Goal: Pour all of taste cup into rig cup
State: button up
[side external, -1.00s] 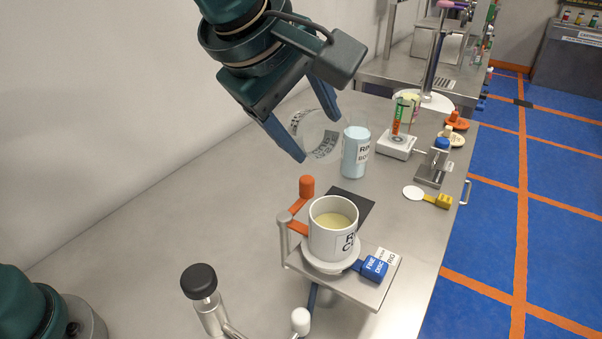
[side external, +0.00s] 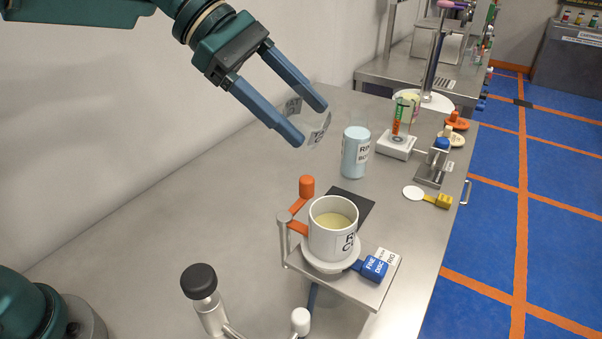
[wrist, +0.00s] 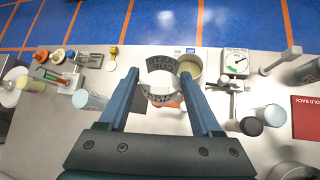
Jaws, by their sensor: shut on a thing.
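The rig cup (side external: 325,245) is a white cup with dark lettering, standing upright on a small steel stand with pale yellow liquid inside. It also shows in the wrist view (wrist: 190,67), just beyond my gripper. My gripper (side external: 311,124) is up and behind the rig cup, shut on a clear lettered cup (side external: 319,131), which I take to be the taste cup. In the wrist view the clear cup (wrist: 160,90) sits between the fingertips. No liquid can be made out in it, and the fingers partly hide it.
A pale blue labelled bottle (side external: 355,152) stands behind the rig cup. An orange-handled arm (side external: 298,213) is close by its left side. A black-knobbed fixture (side external: 199,283) stands in front. A small scale (side external: 397,147) holds a container at the back right. The left bench top is bare.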

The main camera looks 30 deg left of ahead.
jog(key=a+h, duration=0.1)
jog(key=w+a+f+n+g+h, duration=0.1)
jog(key=a+h, duration=0.1)
jog(key=shift+w+f, duration=0.15)
jog(key=shift+w, duration=0.05)
jog(key=w+a+r, duration=0.2)
jog(key=a+r, duration=0.2)
jog(key=a, duration=0.1)
jog(key=shift+w+a, duration=0.15)
jog(key=shift+w, duration=0.25)
